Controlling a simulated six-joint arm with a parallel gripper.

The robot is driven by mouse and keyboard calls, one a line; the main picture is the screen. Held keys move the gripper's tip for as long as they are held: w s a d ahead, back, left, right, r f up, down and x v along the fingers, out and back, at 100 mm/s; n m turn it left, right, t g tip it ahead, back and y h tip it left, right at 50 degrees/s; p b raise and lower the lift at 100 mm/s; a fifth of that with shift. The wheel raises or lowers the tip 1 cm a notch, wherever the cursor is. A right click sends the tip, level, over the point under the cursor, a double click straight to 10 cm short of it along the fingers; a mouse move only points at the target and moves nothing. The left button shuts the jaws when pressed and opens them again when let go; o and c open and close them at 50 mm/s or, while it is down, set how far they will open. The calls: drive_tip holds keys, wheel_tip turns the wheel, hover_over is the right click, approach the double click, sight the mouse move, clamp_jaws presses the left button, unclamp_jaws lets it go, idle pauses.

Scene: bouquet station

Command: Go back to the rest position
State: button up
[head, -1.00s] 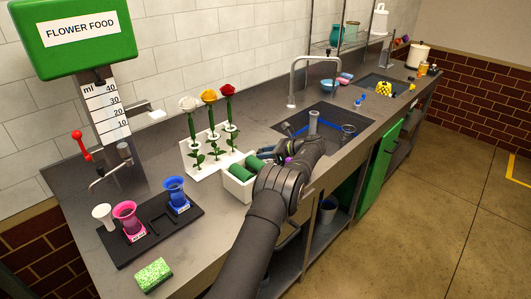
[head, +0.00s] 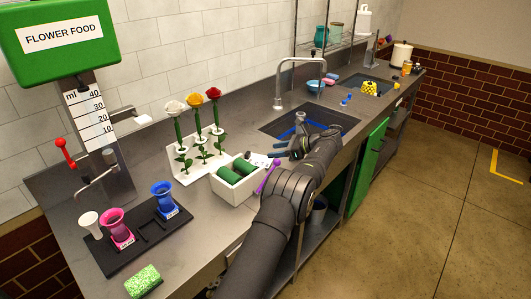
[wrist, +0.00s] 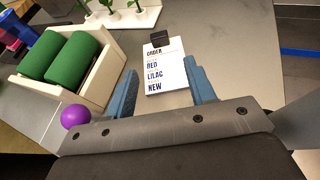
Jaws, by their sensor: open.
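My gripper (head: 277,152) is over the counter between the white box and the sink, and its blue fingers also show in the wrist view (wrist: 160,72). The fingers are apart with nothing held between them. Beyond and below them lies a white order card (wrist: 166,72) with a black clip; "ORDER", "RED", "LILAC" and "NEW" can be read on it. My arm hides part of the sink and the counter's front edge.
A white box (head: 237,195) with green rolls stands left of my arm, with a purple-ended stick (head: 266,177) beside it. Behind is a white rack (head: 185,177) with white, yellow and red roses. Pink (head: 116,228) and blue (head: 163,198) vases stand on a black tray. The sink (head: 310,122) is beyond.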

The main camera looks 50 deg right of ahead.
sight(250, 154)
drive_tip(key=shift+s+d+r, duration=0.25)
drive_tip(key=shift+s+r, duration=0.05)
drive_tip(key=shift+s, duration=0.3)
drive_tip(key=x, duration=1.2)
drive_tip(key=shift+f, duration=0.1)
drive_tip(key=shift+r, duration=1.8)
